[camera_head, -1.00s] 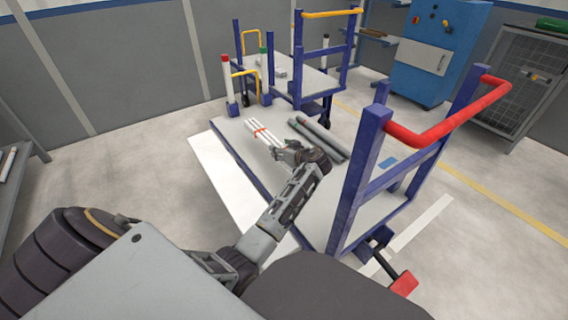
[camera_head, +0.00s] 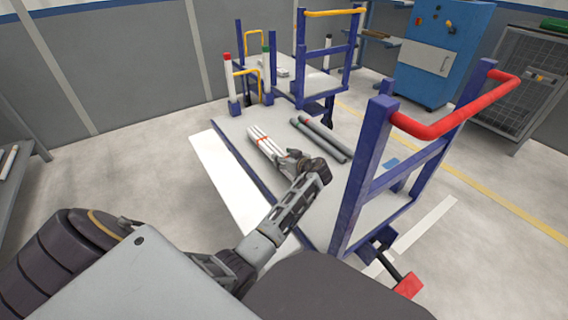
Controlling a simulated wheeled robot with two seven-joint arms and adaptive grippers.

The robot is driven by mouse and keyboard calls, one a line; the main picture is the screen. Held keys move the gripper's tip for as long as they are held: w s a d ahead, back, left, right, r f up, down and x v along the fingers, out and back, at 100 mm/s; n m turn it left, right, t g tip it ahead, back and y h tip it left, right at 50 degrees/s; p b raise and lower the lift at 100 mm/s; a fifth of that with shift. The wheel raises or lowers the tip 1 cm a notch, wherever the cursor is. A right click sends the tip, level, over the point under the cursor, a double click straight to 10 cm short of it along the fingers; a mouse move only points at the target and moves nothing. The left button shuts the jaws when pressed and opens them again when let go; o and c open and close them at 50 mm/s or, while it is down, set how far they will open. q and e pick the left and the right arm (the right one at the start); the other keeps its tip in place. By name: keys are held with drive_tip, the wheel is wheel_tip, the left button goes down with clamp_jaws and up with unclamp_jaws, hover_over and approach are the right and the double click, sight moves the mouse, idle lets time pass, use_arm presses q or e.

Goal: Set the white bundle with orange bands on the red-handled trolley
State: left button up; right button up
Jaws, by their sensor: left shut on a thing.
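The white bundle with orange bands (camera_head: 264,142) is over the deck of the red-handled trolley (camera_head: 228,128), near its left edge. I cannot tell whether it touches the deck. My left gripper (camera_head: 284,160) is shut on the near end of the bundle, and its fingers hide that end. The trolley's red handle (camera_head: 450,122) rises on blue posts at the right. My right gripper is not in view.
Grey pipes (camera_head: 322,140) lie on the deck just right of the bundle. White posts (camera_head: 230,80) stand at the deck's far end. A second trolley with a yellow handle (camera_head: 334,13) stands behind. A blue cabinet (camera_head: 432,55) is at the back right.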

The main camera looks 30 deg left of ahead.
use_arm(q)
drive_tip(key=shift+f, duration=0.75)
drive_tip(key=o, duration=1.3)
drive_tip(key=shift+c, duration=0.2)
drive_tip(key=shift+d, duration=0.1)
drive_tip(key=shift+p+v, duration=1.2)
drive_tip(key=shift+v, duration=2.5)
drive_tip(key=shift+s, duration=0.1)
